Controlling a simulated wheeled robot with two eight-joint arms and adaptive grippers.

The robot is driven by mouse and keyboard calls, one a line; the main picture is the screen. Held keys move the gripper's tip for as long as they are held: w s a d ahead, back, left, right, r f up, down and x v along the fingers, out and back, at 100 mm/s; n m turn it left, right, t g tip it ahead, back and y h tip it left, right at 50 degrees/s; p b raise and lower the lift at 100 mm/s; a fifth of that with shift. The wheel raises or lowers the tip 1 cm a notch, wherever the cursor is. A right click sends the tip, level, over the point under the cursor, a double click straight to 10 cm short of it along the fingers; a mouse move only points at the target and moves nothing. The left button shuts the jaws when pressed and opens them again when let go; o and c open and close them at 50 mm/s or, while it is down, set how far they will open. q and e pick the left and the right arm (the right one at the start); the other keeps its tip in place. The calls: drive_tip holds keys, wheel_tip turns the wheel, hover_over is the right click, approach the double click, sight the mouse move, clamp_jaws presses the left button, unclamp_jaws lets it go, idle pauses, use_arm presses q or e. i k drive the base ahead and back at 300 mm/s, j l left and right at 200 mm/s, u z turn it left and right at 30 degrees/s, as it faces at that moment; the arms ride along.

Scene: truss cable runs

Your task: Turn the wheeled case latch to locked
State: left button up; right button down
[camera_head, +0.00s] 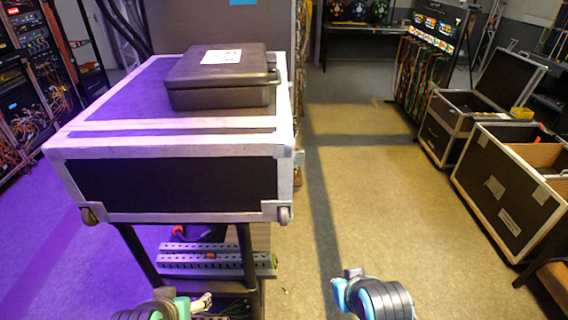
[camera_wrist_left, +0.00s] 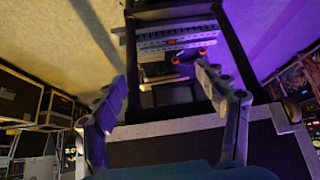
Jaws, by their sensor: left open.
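A big black flight case with pale metal edging (camera_head: 180,147) sits on a dark stand at the left of the head view. Small round wheel-like pieces show at its lower front corners, such as the right one (camera_head: 284,214). No latch can be made out on its front face. In the left wrist view the case (camera_wrist_left: 265,140) appears upside down beyond my fingers. My left gripper (camera_wrist_left: 160,78) is open and empty, apart from the case; its arm shows at the bottom of the head view. My right arm's end (camera_head: 372,297) is at the bottom centre; its fingers are not clear.
A smaller black case with a white label (camera_head: 218,78) lies on top of the flight case. A slotted metal rail (camera_head: 205,257) lies on the stand below. Open road cases (camera_head: 510,185) stand at the right. The floor aisle between is clear. Cabled racks line the left.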

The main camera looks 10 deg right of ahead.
sight(299, 155)
drive_tip(key=i+l+u, duration=0.1)
drive_tip(key=l, duration=0.2)
drive_tip(key=i+l, duration=0.2)
drive_tip(key=i+l+u, duration=0.15)
drive_tip(key=l, duration=0.25)
drive_tip(key=i+l+u, duration=0.1)
drive_tip(key=l, duration=0.2)
